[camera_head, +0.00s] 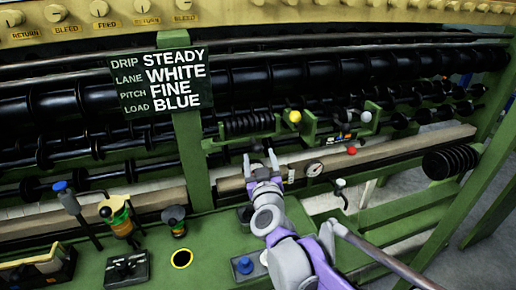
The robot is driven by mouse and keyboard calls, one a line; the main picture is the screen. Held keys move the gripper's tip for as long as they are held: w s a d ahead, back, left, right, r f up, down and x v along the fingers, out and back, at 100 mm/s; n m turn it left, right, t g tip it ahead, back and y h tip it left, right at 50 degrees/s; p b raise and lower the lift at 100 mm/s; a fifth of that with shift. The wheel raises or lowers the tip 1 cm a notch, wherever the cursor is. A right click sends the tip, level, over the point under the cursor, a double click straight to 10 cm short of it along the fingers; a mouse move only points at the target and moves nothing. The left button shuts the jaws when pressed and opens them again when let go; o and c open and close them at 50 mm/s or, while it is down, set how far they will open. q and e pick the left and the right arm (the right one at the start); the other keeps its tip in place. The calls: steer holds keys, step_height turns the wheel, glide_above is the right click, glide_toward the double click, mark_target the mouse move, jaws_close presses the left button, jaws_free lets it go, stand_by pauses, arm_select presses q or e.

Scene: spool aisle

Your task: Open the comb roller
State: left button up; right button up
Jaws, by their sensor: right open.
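A short black ribbed roller (248,124), which looks like the comb roller, sits in a green bracket in the middle of the machine. A yellow ball knob (295,116) is at its right end. My right gripper (260,157) is in front of and below this roller, with its two fingers apart and nothing visible between them. It appears apart from the roller and the knob. A white ball knob (365,116) and a red ball knob (351,151) are further right. My left gripper is not in view.
A sign (160,80) reads drip steady, lane white, pitch fine, load blue. A gauge (314,169) is right of my gripper. The green bench (215,255) carries a blue-topped lever (62,188), small bottles and a blue button (245,265). Another ribbed black roller (450,162) is at right.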

mark_target(258, 152)
steer(key=w, duration=0.5)
steer(key=shift+w+a, duration=0.15)
steer(key=shift+a, duration=0.1)
jaws_close()
stand_by(1.2)
